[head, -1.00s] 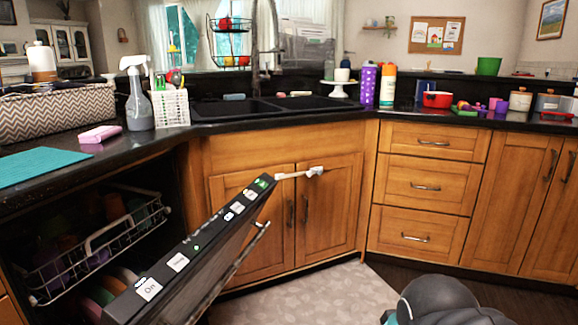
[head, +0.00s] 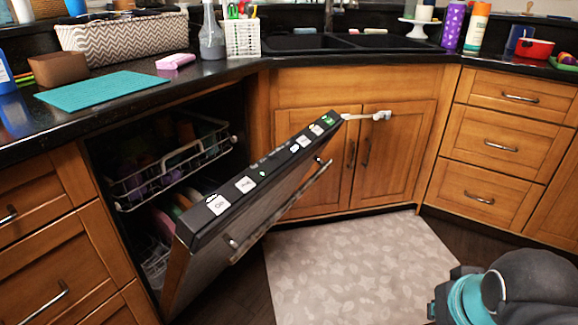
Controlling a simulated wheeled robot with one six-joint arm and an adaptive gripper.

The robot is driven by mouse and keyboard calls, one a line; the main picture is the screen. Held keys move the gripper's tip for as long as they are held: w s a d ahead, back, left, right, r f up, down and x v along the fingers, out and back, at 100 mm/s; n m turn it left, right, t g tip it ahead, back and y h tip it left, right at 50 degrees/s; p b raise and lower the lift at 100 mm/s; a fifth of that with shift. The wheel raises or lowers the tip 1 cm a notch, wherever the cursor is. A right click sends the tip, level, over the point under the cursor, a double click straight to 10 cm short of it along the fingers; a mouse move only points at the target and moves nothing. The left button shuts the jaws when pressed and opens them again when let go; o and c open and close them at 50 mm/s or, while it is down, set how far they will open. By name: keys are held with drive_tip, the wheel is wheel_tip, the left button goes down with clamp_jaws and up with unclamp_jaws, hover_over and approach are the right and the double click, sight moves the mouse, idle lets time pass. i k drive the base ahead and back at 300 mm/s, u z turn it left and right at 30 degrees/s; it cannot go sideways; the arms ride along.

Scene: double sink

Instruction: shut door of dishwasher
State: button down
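The dishwasher door (head: 262,170) is partly open in the head view, tilted out from the dark cavity under the counter. Its top edge carries a control strip with white labels and a green light at the far end. A bar handle (head: 283,211) runs along its front face. Inside the dishwasher, the upper rack (head: 172,170) holds dishes, and part of a lower rack (head: 155,264) with plates shows behind the door. A part of my arm (head: 505,290) shows at the bottom right, well apart from the door. My gripper is not in view.
A grey patterned mat (head: 350,262) covers the floor between my arm and the sink cabinet (head: 370,160). A slim white piece (head: 368,116) shows by the door's far corner. The counter holds a teal mat (head: 100,89) and a basket (head: 125,42).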

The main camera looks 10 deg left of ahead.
sight(205, 243)
drive_tip(key=u, duration=1.15)
